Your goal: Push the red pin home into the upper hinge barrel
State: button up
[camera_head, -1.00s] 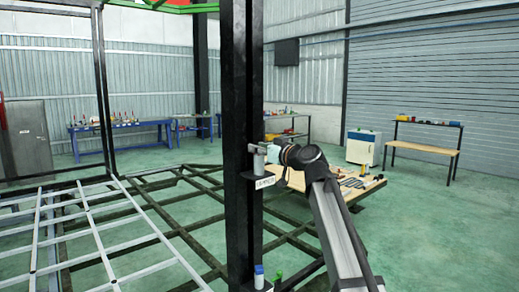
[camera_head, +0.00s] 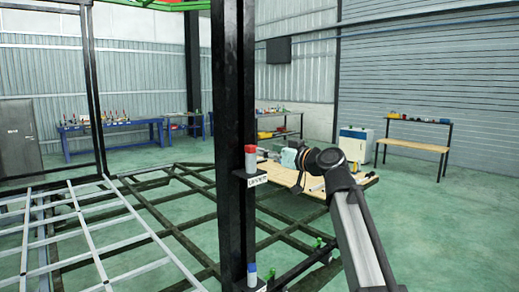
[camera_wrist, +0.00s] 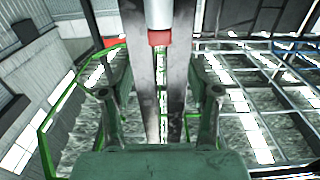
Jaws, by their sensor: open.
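The red pin (camera_head: 251,150) shows as a red top above the grey upper hinge barrel (camera_head: 252,169), beside the black post. A white label is fixed at the barrel's foot. My gripper (camera_head: 268,156) is just right of the pin, with a small gap between them. In the wrist view my gripper (camera_wrist: 160,95) has its fingers spread and nothing between them. The red pin (camera_wrist: 160,39) shows there beyond the fingertips, below the pale barrel (camera_wrist: 159,12) in the picture. How deep the pin's shank sits is hidden inside the barrel.
The tall black post (camera_head: 230,120) stands left of my gripper. A lower barrel with a blue top (camera_head: 252,269) is further down the post. A wooden table (camera_head: 285,177) with loose items is behind my arm. Open chassis frame (camera_head: 90,235) spreads to the left.

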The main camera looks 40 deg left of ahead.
jog(key=shift+s+d, duration=0.15)
jog(key=shift+d, duration=0.6)
jog(key=shift+s+d, duration=0.15)
jog(key=shift+d, duration=0.6)
